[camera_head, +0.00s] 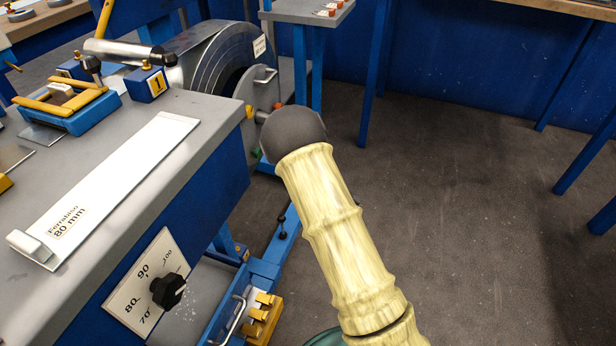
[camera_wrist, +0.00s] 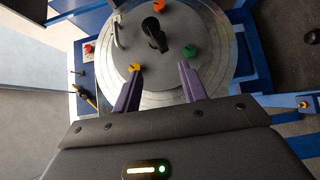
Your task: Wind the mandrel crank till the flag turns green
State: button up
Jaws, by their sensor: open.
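In the wrist view, a round grey plate (camera_wrist: 180,28) faces my gripper. A black handle (camera_wrist: 155,36) stands out near its middle; I cannot tell for sure whether it is the mandrel crank. Orange (camera_wrist: 159,6), green (camera_wrist: 190,51) and yellow (camera_wrist: 134,68) knobs and a silver bar handle (camera_wrist: 118,32) are around it. My gripper (camera_wrist: 160,68) is open and empty, its purple fingers apart below the black handle. In the head view, my arm hides the gripper; the drum machine (camera_head: 215,50) shows beyond the bench. I cannot make out a flag.
A grey bench (camera_head: 195,140) with a long white plate (camera_head: 110,180) and a blue clamp fixture (camera_head: 75,108) is at the left. A black dial knob (camera_head: 167,291) is on its front. A small grey stand (camera_head: 305,10) is behind the machine. Floor at the right is clear.

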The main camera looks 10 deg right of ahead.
jog(key=shift+w+d+r+m, duration=0.1)
jog(key=shift+d+r+m, duration=0.05)
jog(key=shift+m, duration=0.15)
jog(key=c, duration=0.7)
jog(key=shift+w+d+r+m+h, duration=0.1)
jog(key=shift+d+r+m+h, duration=0.15)
jog(key=shift+m+h, duration=0.2)
grip_shut()
jog(key=s+d+r+m+g+h+p, duration=0.1)
jog(key=s+d+r+m+g+p, duration=0.1)
jog(key=s+m+g, duration=0.3)
jog(key=s+d+r+m+g+h+p, duration=0.2)
jog(key=s+r+m+g, duration=0.2)
jog(key=s+m, duration=0.4)
jog(key=s+d+r+m+g+h+p, duration=0.1)
jog(key=s+r+m+g, duration=0.4)
jog(key=s, duration=0.5)
jog(key=shift+s+d+m+g+h+p, duration=0.25)
jog(key=shift+d+m+g+h+p, duration=0.1)
jog(key=shift+d+m+p, duration=0.7)
